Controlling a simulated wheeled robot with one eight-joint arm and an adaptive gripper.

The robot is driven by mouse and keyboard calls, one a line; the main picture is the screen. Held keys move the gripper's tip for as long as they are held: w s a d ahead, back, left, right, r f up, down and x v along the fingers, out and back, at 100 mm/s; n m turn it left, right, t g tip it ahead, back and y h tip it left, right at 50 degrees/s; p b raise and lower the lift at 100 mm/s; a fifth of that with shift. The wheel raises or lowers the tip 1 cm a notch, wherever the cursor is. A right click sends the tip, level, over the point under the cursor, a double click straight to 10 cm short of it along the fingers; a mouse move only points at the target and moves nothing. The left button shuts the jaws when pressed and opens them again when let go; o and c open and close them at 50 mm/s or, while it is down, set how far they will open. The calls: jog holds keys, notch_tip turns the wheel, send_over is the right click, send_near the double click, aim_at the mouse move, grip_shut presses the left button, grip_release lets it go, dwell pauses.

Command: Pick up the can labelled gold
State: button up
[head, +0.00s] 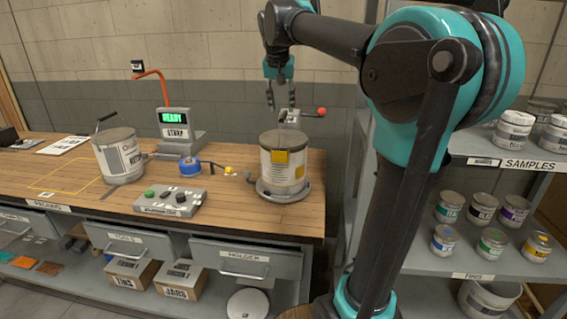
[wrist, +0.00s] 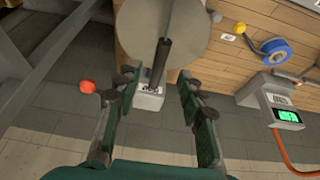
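No label reading gold is legible. On the middle shelf at right, a small tin with a yellow-orange label (head: 537,246) stands at the front right of a group of small tins. A large can with a yellow patch on its label (head: 284,163) stands upright on a round base on the bench; I cannot read its wording. My gripper (head: 281,106) points down above and behind this can, apart from the shelf tins. In the wrist view my gripper (wrist: 158,88) has its two fingers spread, with no object held. A grey round top (wrist: 165,25) lies beyond the fingertips there.
The bench (head: 60,160) also holds another large can (head: 119,156), a green-lit scale (head: 178,130), blue tape (head: 190,167) and a button box (head: 170,202). A red-knobbed device (head: 292,117) is behind the can. The sample shelf (head: 480,262) is beyond my arm.

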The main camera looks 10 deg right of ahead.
aim_at(283, 114)
jog(key=shift+w+x, duration=0.15)
jog(key=shift+x, duration=1.35)
jog(key=shift+w+x, duration=0.15)
jog(key=shift+x, duration=1.35)
jog(key=shift+d+r, duration=0.15)
jog(key=shift+r, duration=0.05)
grip_shut()
